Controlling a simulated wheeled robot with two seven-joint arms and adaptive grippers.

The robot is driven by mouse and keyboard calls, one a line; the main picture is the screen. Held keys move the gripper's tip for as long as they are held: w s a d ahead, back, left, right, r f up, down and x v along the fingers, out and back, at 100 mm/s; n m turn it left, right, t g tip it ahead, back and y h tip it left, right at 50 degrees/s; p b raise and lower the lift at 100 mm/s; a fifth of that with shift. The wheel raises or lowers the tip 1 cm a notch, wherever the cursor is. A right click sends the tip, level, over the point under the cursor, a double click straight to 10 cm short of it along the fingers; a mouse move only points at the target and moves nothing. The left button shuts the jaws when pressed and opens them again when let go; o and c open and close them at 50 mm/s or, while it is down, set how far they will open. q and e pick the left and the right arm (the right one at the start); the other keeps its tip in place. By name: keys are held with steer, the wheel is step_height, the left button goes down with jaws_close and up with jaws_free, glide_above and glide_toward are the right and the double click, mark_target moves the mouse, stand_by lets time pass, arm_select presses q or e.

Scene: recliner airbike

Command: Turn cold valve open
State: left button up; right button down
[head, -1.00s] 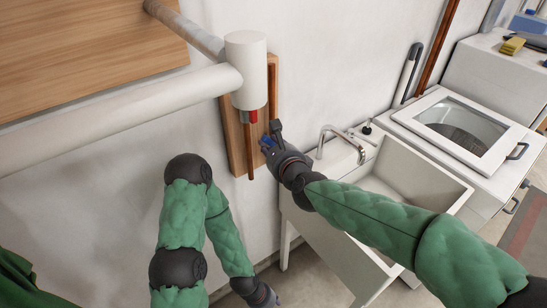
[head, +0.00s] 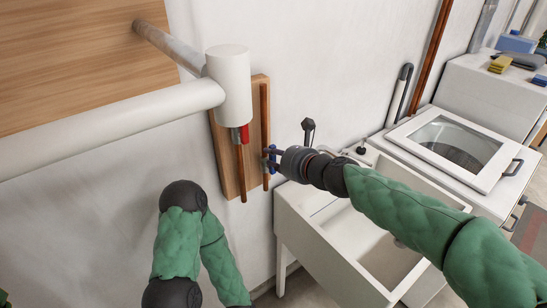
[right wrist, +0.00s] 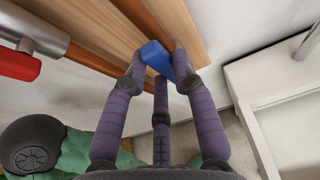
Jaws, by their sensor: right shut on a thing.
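The cold valve has a blue handle (head: 266,160) on the right-hand copper pipe (head: 264,115), which runs along a wooden board on the wall. My right gripper (head: 271,158) reaches it from the right. In the right wrist view the fingers (right wrist: 158,68) are shut on the blue handle (right wrist: 157,57), one on each side and a third below. The fingers partly hide the handle and the pipe behind it. My left arm hangs at the lower left of the head view, and its gripper is out of frame.
A red valve handle (head: 240,134) sits on the neighbouring pipe, left of the blue one, below a thick white pipe (head: 228,85). A white sink (head: 325,235) stands to the right under my right arm. A top-loading washer (head: 450,145) is beyond it.

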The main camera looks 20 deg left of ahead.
steer(key=shift+f, duration=0.15)
stand_by(0.3)
steer(key=c, duration=1)
jaws_free()
steer(key=v, duration=1.2)
steer(key=shift+w, duration=0.1)
